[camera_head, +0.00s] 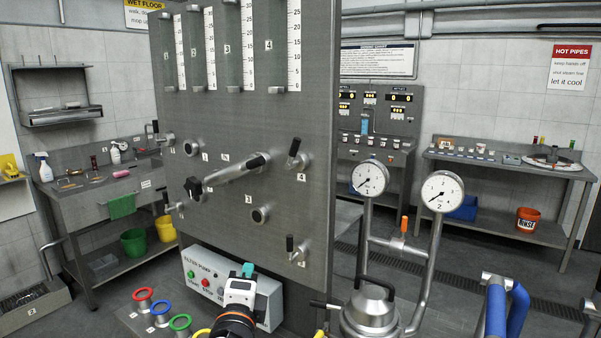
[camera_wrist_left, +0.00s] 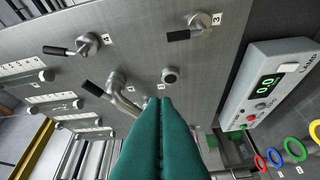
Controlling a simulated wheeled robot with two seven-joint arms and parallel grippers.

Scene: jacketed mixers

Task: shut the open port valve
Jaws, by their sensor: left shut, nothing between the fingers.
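My left gripper (camera_head: 248,270) is shut and empty, its teal fingers low in front of the grey panel (camera_head: 225,120). The fingers also show in the left wrist view (camera_wrist_left: 165,102), pointing at the panel. The panel carries black-handled lever valves: upper right (camera_head: 295,155) by label 4, lower right (camera_head: 297,252), upper left (camera_head: 164,139) and lower left (camera_head: 173,207). Their handles point roughly upward in the head view. A bent pipe (camera_head: 228,172) with a black grip lies across the panel's middle. A round port (camera_head: 260,214) is by label 3. I cannot tell which valve is open.
The filter pump box (camera_head: 230,285) stands under the panel, with red, blue and green rings (camera_head: 160,307) before it. A metal vessel with two gauges (camera_head: 370,178) stands to the right. A sink bench (camera_head: 100,200) is at left.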

